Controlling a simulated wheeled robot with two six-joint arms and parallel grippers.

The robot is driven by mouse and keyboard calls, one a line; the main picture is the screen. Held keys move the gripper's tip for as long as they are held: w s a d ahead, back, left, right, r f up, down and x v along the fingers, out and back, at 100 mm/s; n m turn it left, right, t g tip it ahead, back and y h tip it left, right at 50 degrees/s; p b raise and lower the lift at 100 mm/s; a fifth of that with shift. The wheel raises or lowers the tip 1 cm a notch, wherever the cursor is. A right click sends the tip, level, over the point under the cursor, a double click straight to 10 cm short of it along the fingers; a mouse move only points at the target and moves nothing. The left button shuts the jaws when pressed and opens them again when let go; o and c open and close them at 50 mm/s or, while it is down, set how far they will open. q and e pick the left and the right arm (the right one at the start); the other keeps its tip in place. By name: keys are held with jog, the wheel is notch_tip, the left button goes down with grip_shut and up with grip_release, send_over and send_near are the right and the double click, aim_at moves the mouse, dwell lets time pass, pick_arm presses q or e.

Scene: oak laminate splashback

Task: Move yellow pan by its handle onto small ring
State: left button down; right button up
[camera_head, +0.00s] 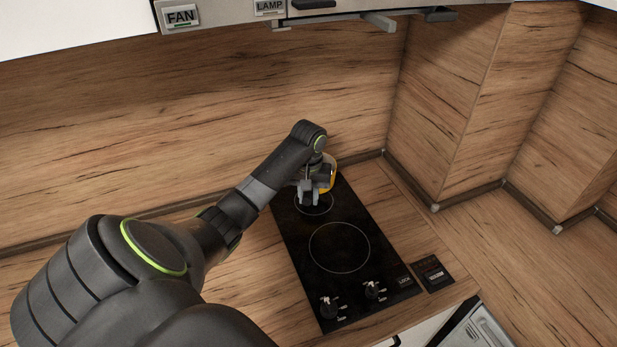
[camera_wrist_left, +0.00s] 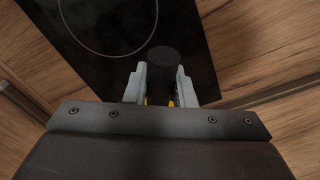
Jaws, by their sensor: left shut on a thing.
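The yellow pan (camera_head: 331,172) is at the far end of the black cooktop, mostly hidden behind my left gripper. My left gripper (camera_head: 309,196) is over the small ring (camera_head: 316,214), the far one, and covers part of it. In the left wrist view the fingers (camera_wrist_left: 160,90) are shut on the dark pan handle (camera_wrist_left: 163,62). Slivers of yellow show between them. I cannot tell whether the pan touches the glass. My right gripper is not in view.
A larger ring (camera_head: 340,247) lies nearer on the cooktop, with two knobs (camera_head: 373,290) at its front edge. The hood (camera_head: 290,12) hangs above, and the wooden splashback (camera_head: 200,130) stands close behind. The right-hand counter (camera_head: 510,240) is clear.

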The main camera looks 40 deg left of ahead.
pick_arm(q)
notch_tip(320, 180, down, 6)
jog(key=b, duration=0.2)
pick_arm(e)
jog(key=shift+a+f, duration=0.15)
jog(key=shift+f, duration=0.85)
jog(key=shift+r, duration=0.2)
pick_arm(q)
jog(key=shift+p, duration=0.6)
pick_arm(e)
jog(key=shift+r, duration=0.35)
pick_arm(q)
jog(key=shift+f, duration=0.55)
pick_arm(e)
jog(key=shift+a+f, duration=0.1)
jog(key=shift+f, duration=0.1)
